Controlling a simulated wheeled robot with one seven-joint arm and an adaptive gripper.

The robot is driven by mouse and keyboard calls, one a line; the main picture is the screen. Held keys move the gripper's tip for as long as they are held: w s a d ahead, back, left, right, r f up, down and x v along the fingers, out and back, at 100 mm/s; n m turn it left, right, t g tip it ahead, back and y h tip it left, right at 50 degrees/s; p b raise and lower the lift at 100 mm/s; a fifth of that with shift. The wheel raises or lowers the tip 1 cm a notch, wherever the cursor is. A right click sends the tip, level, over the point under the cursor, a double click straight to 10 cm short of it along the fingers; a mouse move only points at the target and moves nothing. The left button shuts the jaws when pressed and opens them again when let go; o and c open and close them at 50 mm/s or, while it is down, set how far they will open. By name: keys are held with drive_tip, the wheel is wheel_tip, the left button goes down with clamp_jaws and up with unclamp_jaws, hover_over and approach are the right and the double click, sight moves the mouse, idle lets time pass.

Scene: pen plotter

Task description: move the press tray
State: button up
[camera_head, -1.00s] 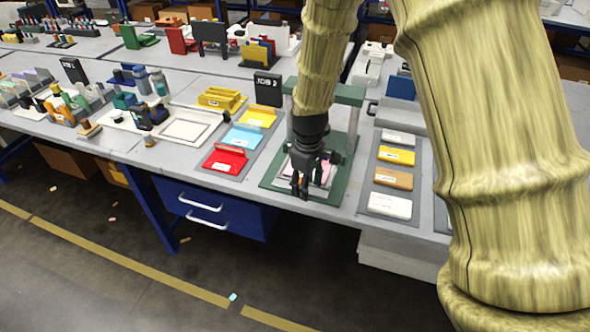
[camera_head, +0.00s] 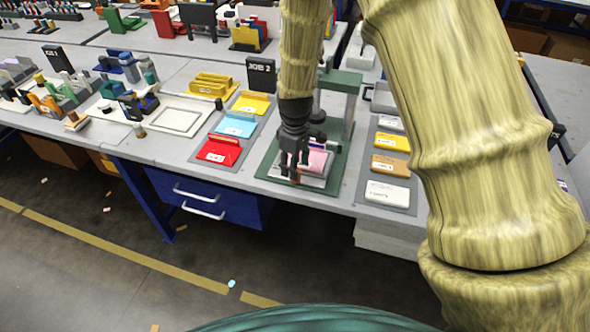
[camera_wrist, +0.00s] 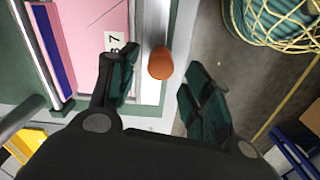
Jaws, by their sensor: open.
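The press is a green frame (camera_head: 345,83) on a green base plate near the front edge of the bench. Its light grey tray (camera_head: 318,182) lies on the base and carries a pink sheet (camera_head: 318,160). In the wrist view the pink sheet (camera_wrist: 88,35) has a white label. An orange knob (camera_wrist: 161,63) sits at the tray's edge. My gripper (camera_head: 293,172) points down over the tray's front left part and hides some of it. In the wrist view my gripper (camera_wrist: 162,88) is open, with its fingers either side of the knob and nothing visibly held.
Left of the press is a rack with red (camera_head: 219,150), blue and yellow trays, beside a black "JOB 2" sign (camera_head: 261,75). Right of it is a board of coloured cards (camera_head: 390,165). A blue drawer (camera_head: 205,200) hangs below the bench. The floor in front is open.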

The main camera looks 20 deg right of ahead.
drive_tip(key=shift+f, duration=1.7)
clamp_jaws()
